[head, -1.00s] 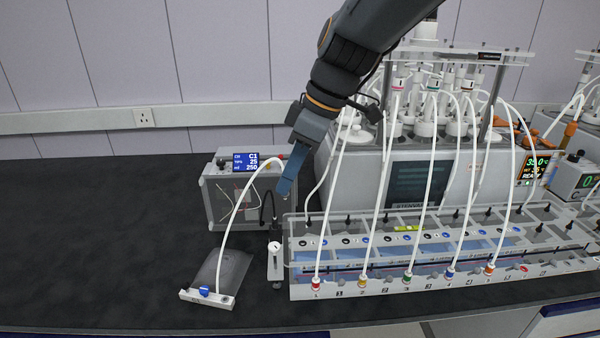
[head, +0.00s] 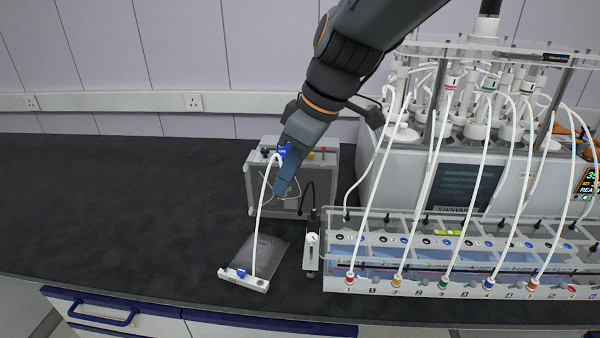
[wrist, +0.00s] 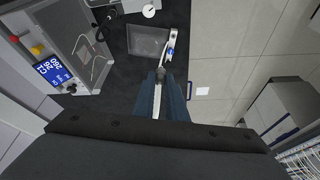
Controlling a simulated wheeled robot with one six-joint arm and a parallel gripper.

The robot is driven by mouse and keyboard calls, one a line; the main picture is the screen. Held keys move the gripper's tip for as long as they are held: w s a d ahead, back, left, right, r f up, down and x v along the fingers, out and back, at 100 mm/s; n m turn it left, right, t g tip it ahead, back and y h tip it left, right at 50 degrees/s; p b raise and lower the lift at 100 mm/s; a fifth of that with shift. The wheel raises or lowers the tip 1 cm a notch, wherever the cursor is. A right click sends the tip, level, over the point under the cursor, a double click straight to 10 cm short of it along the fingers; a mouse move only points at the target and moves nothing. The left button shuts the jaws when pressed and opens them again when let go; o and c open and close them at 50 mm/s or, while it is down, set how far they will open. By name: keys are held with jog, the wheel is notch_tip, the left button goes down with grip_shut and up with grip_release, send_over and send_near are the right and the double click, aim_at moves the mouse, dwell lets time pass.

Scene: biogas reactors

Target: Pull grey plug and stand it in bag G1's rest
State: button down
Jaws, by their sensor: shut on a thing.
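My gripper (head: 282,195) is shut and points down in front of the small analyser box, left of the rack and above the bench. In the wrist view its fingers (wrist: 160,98) close on a small grey piece (wrist: 160,74), which looks like the grey plug; most of it is hidden. A white tube (head: 261,205) arcs from beside my gripper down to the bag's bar. The clear flat bag (head: 262,252) lies on the bench, below and left of my gripper. Its white bar (head: 233,276) carries a blue valve (head: 242,273) and a dark spot at the right end. No bag label is readable.
The analyser box (head: 262,190) with a blue display stands behind my gripper. A white-topped post (head: 312,240) stands right of the bag, beside the rack (head: 420,287) of coloured plugs and tubes. The bench (head: 120,215) is clear on the left.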

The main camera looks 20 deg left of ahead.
jog(key=s+a+p, duration=0.1)
jog(key=s+a, duration=0.2)
jog(key=a, duration=0.2)
jog(key=shift+s+a, duration=0.2)
jog(key=shift+s, duration=0.1)
jog(key=shift+f+b, duration=9.05)
jog(key=shift+f, duration=2.3)
